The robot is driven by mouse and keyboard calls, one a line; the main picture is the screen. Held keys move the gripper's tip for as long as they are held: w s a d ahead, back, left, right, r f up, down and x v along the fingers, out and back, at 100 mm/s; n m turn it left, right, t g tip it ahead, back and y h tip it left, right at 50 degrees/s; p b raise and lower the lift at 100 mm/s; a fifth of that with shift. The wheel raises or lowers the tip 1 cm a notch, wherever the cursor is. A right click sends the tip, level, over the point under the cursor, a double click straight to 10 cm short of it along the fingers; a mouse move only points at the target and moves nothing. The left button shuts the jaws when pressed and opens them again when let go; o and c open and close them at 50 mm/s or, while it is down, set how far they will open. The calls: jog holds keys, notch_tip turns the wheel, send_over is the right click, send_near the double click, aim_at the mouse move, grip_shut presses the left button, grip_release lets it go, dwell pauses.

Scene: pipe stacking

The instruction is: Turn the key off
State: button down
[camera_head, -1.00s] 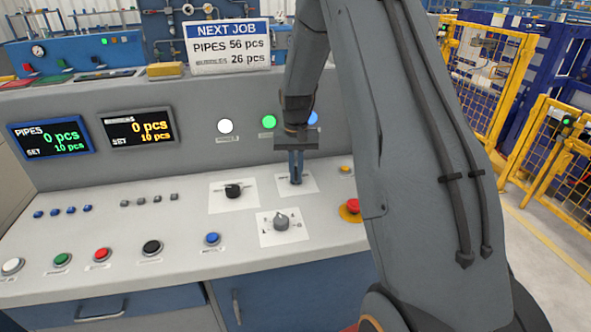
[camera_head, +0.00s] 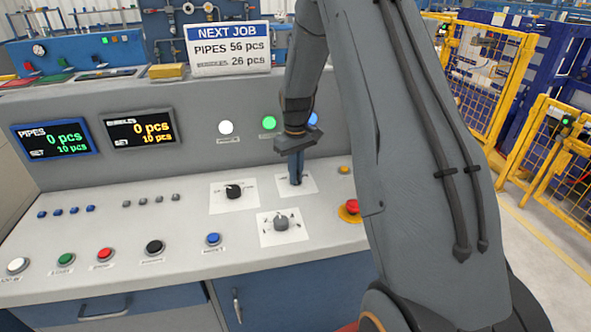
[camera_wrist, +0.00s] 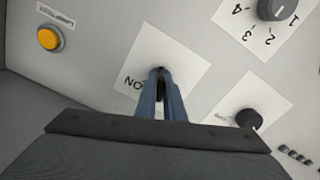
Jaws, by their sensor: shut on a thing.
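The key switch's white label plate (camera_head: 309,183) is on the sloped panel of the console. My gripper (camera_head: 296,181) points down at the middle of this plate with its fingers close together, shut on the key. In the wrist view the fingertips (camera_wrist: 160,72) meet at the plate (camera_wrist: 183,62), where the letters "ON" (camera_wrist: 134,83) show left of them. The key itself is almost wholly hidden between the fingers, so its angle cannot be read directly.
A black selector knob (camera_head: 234,191) is left of the key plate, and a grey numbered dial (camera_head: 281,223) is in front. A red mushroom button (camera_head: 352,206) and a yellow button (camera_head: 344,170) are to the right. White, green and blue lamps (camera_head: 269,123) are lit behind.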

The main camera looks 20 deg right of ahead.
dwell(0.3)
jog(key=shift+n+p, duration=0.35)
jog(key=shift+n, duration=1.55)
jog(key=c, duration=1.7)
grip_release()
jog(key=shift+r+p, duration=1.9)
jog(key=shift+r, duration=1.65)
